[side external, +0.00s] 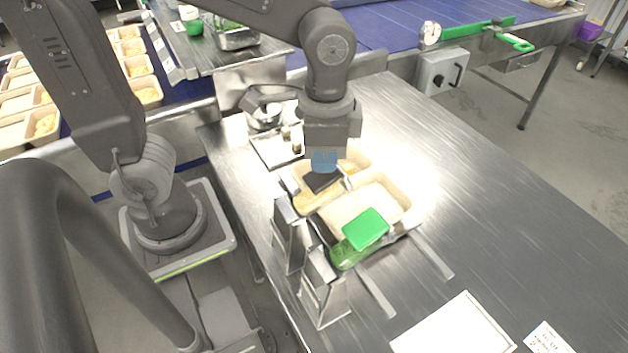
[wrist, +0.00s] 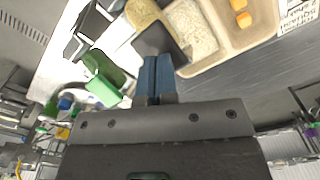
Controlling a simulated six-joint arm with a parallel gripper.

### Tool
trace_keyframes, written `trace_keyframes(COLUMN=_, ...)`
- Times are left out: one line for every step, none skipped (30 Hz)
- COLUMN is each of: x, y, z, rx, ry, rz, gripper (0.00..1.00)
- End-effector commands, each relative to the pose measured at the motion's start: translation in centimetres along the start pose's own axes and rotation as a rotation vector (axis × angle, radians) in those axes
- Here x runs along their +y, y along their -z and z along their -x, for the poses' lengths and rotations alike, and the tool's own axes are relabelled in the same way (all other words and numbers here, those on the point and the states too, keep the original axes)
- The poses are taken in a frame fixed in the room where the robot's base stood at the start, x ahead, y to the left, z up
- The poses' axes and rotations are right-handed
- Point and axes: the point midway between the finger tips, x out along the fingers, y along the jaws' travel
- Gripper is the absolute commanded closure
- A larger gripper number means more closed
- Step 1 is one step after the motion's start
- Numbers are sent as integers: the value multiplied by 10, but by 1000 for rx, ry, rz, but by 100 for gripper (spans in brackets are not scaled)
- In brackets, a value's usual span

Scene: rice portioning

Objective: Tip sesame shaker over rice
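My gripper (side external: 324,168) is above the meal tray (side external: 408,205), with its blue fingers close together and pointing down. A dark, flat, square-ended piece (side external: 322,182) is at the fingertips, and it also shows in the wrist view (wrist: 160,40). I cannot tell whether it is the sesame shaker; its lower part is hidden. Pale rice (wrist: 194,28) fills the tray's middle compartment beside the dark piece.
Upright metal holders (side external: 322,290) stand at the tray's near left. A small metal tray (side external: 272,150) and a bowl are behind. White sheets (side external: 455,328) lie at the front. The steel table (side external: 500,210) is clear on the right. A conveyor runs along the back.

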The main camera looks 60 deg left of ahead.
Motion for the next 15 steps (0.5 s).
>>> trace_keyframes(x=0, y=0, z=-2, rx=-2, ry=0, rz=0, gripper=100)
trace_keyframes(x=0, y=0, z=-3, rx=-2, ry=0, rz=0, gripper=100)
trace_keyframes(x=0, y=0, z=-4, rx=-2, ry=0, rz=0, gripper=100)
trace_keyframes(x=0, y=0, z=-5, rx=-2, ry=0, rz=0, gripper=100)
trace_keyframes(x=0, y=0, z=-6, rx=-2, ry=0, rz=0, gripper=100)
trace_keyframes(x=0, y=0, z=-7, rx=-2, ry=0, rz=0, gripper=100)
trace_keyframes(x=0, y=0, z=-6, rx=-1, ry=0, rz=0, gripper=100)
trace_keyframes(x=0, y=0, z=-6, rx=-1, ry=0, rz=0, gripper=100)
trace_keyframes(x=0, y=0, z=-6, rx=-1, ry=0, rz=0, gripper=100)
trace_keyframes(x=0, y=0, z=-7, rx=-1, ry=0, rz=0, gripper=100)
trace_keyframes(x=0, y=0, z=-8, rx=-1, ry=0, rz=0, gripper=100)
trace_keyframes(x=0, y=1, z=-9, rx=-2, ry=0, rz=0, gripper=100)
trace_keyframes(x=-1, y=1, z=-10, rx=-2, ry=0, rz=0, gripper=100)
trace_keyframes(x=-1, y=1, z=-11, rx=-2, ry=0, rz=0, gripper=100)
trace_keyframes(x=-1, y=2, z=-12, rx=-3, ry=0, rz=0, gripper=100)
